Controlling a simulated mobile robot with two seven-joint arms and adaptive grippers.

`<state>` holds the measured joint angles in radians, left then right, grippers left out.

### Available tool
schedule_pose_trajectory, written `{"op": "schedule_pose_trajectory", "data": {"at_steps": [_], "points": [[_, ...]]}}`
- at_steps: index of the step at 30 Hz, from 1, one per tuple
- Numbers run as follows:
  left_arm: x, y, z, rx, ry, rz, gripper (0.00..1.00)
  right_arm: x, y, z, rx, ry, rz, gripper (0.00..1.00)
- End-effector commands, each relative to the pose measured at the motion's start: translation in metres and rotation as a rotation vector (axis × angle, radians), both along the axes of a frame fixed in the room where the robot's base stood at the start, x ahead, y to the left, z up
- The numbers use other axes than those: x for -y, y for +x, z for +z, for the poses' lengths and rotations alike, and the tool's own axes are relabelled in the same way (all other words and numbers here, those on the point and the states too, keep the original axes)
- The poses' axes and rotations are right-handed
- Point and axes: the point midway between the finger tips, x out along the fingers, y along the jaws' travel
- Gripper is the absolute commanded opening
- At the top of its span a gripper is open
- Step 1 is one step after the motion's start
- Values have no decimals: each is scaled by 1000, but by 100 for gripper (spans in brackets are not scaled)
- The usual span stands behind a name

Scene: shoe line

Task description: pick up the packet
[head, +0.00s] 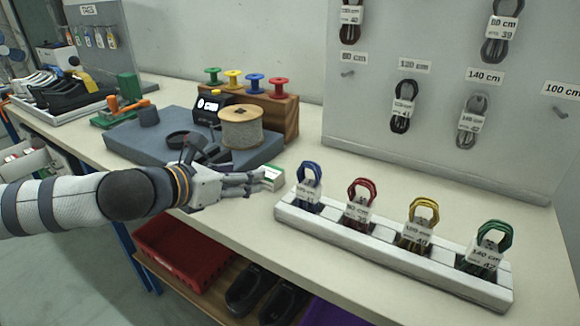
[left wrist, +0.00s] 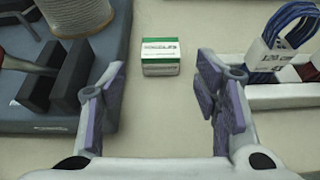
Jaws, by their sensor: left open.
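The packet (head: 273,177) is a small white and green box with printed lettering. It stands on the bench between the blue-grey mat and the white rack. In the left wrist view the packet (left wrist: 160,55) lies ahead of my fingers, centred between them and apart from both. My left gripper (head: 258,182) is open and empty, its fingers pointing at the packet; the open fingers also show in the left wrist view (left wrist: 161,80). In the head view the fingertips partly cover the packet's near side. My right gripper is not in view.
The white rack (head: 390,254) with several coloured lace bundles stands to the packet's right. The blue-grey mat (head: 130,150) with a twine spool (head: 241,128) and tools is to its left. A wooden stand (head: 291,119) with coloured spools is behind. Bare bench lies behind the packet.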

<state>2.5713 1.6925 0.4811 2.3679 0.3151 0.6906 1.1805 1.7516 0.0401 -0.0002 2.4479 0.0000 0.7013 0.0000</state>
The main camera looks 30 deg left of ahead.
Motion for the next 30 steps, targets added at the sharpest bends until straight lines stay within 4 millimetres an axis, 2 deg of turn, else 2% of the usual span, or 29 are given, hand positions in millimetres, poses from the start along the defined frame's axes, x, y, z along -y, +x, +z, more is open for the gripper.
{"op": "schedule_pose_trajectory", "data": {"at_steps": [6, 11, 15, 20, 24, 30], "points": [[1, 21, -9, 1, -3, 5, 57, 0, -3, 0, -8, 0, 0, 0], [4, 51, -31, -12, -7, 6, 57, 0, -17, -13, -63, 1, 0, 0], [5, 65, -36, -9, -11, 7, 57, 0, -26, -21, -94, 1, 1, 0], [11, 91, -55, -12, -9, 6, 57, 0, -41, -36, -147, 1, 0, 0], [12, 107, -56, -3, -11, 7, 57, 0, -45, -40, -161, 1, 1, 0], [11, 109, -51, 5, -13, 9, 57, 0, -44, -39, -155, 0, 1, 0]]}}
